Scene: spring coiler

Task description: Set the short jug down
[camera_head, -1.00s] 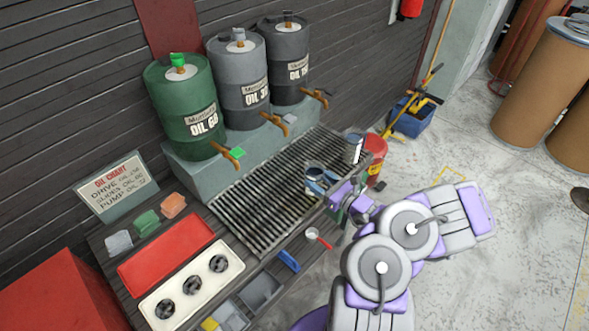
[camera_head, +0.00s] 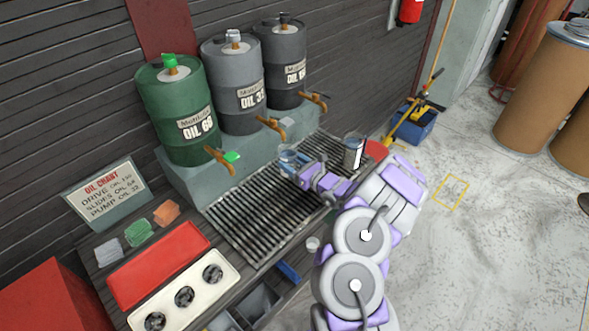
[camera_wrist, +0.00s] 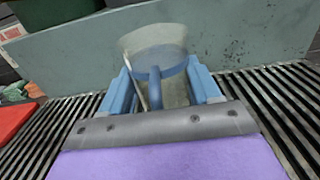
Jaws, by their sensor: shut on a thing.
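The short jug (camera_head: 289,158) is a clear, see-through vessel with a bluish tint, over the slatted metal grate (camera_head: 240,222) near its back edge. My gripper (camera_head: 293,167) is shut on it from the front right. In the wrist view the jug (camera_wrist: 155,45) looks upright between the two blue fingers (camera_wrist: 160,85), with its blue handle toward me. I cannot tell whether its base touches the grate. A taller clear jug (camera_head: 353,152) with a white mark stands at the grate's right end, close to my arm.
A green drum (camera_head: 175,115) and two grey drums (camera_head: 232,85) with taps stand on a grey ledge behind the grate. A red tray (camera_head: 160,268) and a white tray (camera_head: 185,298) lie to the left. The left grate is clear.

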